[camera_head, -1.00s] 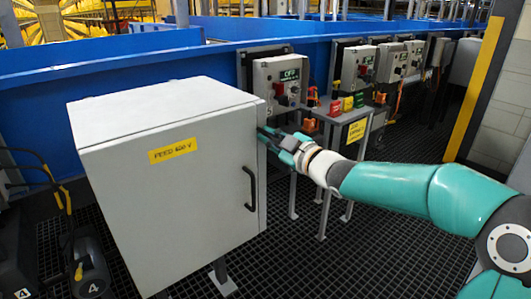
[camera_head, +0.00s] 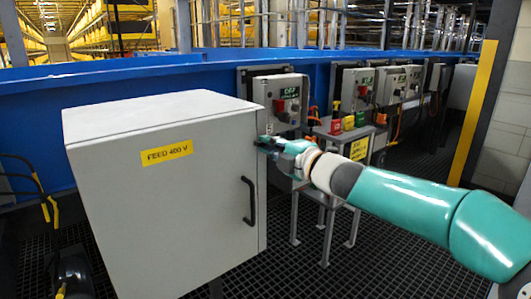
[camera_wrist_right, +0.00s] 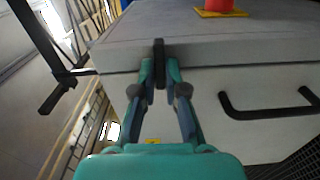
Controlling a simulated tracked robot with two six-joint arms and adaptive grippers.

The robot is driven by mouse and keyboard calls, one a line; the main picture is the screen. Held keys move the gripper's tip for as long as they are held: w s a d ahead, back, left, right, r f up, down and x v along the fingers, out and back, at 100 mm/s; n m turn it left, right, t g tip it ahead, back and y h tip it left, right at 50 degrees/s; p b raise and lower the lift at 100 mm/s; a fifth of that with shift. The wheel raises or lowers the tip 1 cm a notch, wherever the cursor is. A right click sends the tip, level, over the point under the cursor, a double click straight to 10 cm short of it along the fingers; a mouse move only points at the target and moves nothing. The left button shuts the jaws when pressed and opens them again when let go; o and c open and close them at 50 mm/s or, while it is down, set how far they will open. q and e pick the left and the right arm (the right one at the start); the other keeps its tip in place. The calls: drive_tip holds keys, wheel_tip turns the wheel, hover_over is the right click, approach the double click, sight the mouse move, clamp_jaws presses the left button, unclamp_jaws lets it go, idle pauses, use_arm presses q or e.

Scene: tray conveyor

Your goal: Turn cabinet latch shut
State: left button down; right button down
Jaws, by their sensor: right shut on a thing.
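The grey cabinet (camera_head: 165,215) stands at left centre in the head view, its door closed as far as I can see. The door has a black bar handle (camera_head: 249,200), which also shows in the right wrist view (camera_wrist_right: 270,112). A small dark latch (camera_wrist_right: 160,62) sits at the door's edge, upright in the wrist view. My right gripper (camera_wrist_right: 160,78) is shut on the latch, one finger on each side. In the head view, my right gripper (camera_head: 266,144) is at the upper right edge of the door and hides most of the latch. My left gripper is not in view.
A yellow "FEED 400 V" label (camera_head: 167,153) is on the door. A red button on a yellow plate (camera_wrist_right: 220,10) shows on the cabinet's side. Grey control boxes (camera_head: 282,100) and a small stand (camera_head: 340,140) are behind my arm. Cables (camera_head: 40,190) hang at left.

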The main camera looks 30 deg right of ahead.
drive_tip(key=shift+a+f+n, duration=0.15)
drive_tip(key=shift+f+n, duration=0.2)
drive_tip(key=shift+n, duration=0.05)
drive_tip(key=c, duration=1.2)
unclamp_jaws()
drive_tip(key=shift+r, duration=0.2)
drive_tip(key=shift+s, duration=0.15)
drive_tip(key=s, duration=0.7)
drive_tip(key=s+d, duration=0.1)
drive_tip(key=s, duration=0.3)
drive_tip(key=shift+s, duration=0.35)
